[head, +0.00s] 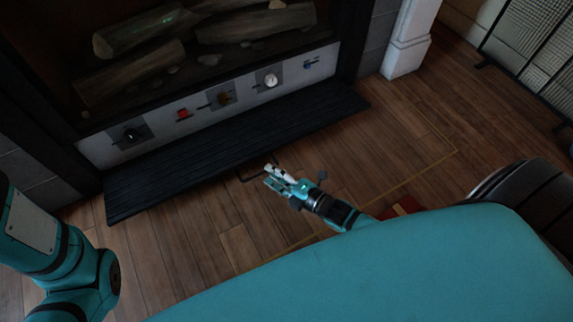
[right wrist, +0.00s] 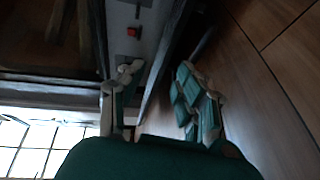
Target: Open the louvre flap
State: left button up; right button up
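The louvre flap (head: 235,146) is a long black ridged panel below the fireplace's grey control strip. How far it is tilted out cannot be told. A thin dark handle (head: 246,178) sticks out from its lower front edge. My right gripper (head: 268,176) is at that edge, close beside the handle. Contact cannot be made out. In the right wrist view the two fingers of the gripper (right wrist: 160,75) are apart, with the dark edge of the flap (right wrist: 165,62) showing between and beyond them. My left gripper is out of view; only left arm links show.
The control strip (head: 215,98) carries several knobs and switches, among them a red one (head: 183,115). Logs (head: 140,70) lie in the firebox above. A white pillar foot (head: 405,50) and a mesh screen (head: 535,45) stand at right. The wood floor (head: 390,130) before the flap is mostly clear.

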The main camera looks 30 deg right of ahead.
jog(key=v, duration=0.5)
jog(key=shift+s, duration=0.2)
